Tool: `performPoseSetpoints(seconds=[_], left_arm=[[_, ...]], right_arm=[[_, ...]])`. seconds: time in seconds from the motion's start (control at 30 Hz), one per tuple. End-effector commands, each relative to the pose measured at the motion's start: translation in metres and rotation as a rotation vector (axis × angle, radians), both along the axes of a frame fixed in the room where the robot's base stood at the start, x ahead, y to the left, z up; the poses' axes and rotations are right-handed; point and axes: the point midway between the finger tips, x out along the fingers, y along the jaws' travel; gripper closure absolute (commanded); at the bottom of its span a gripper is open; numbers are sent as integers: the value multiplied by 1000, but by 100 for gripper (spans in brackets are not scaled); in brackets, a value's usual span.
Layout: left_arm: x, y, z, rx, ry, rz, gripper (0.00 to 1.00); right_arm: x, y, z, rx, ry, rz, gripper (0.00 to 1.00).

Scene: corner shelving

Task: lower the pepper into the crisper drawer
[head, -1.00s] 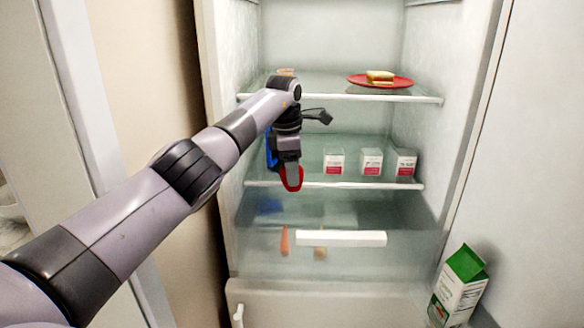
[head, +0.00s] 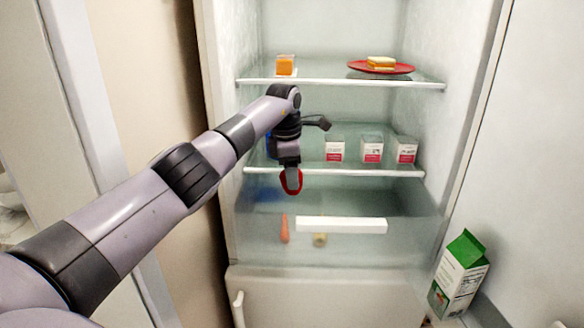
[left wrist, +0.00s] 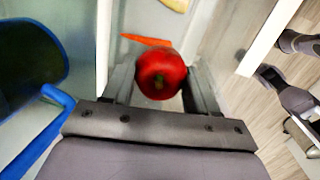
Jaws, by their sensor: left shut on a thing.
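My left gripper (head: 291,180) is shut on the red pepper (left wrist: 160,72), which sits between both fingers in the left wrist view with its stem facing the camera. In the head view a red rim of the pepper (head: 299,182) shows around the gripper. The clear crisper drawer, with its white handle (head: 341,225), is below and behind the pepper in the picture. The drawer holds a carrot (head: 284,228) and a tan item (head: 320,240); the wrist view shows the carrot (left wrist: 147,40) just beyond the pepper. My right gripper is not in view.
Above the drawer, a glass shelf (head: 370,172) holds several small white-and-red cartons. The top shelf holds a sandwich on a red plate (head: 404,69) and an orange item (head: 285,65). A blue thing (left wrist: 28,62) stands left of the gripper. A green-and-white carton (head: 460,272) is at the right.

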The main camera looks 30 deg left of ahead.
Motion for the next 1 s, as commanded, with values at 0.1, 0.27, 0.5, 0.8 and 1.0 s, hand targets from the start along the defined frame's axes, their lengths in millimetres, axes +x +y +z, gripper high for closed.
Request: performPoseSetpoints(seconds=[0.1, 0.27, 0.5, 0.8, 1.0], left_arm=[[0, 0, -7, 0, 0, 0, 71], [0, 0, -15, -2, -1, 0, 71], [0, 0, -27, 0, 0, 0, 71], [0, 0, -42, -1, -1, 0, 71], [0, 0, -52, -1, -1, 0, 71]], right_arm=[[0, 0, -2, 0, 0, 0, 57], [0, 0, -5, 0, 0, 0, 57], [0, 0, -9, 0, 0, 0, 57], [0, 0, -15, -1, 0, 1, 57], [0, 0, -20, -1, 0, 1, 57]])
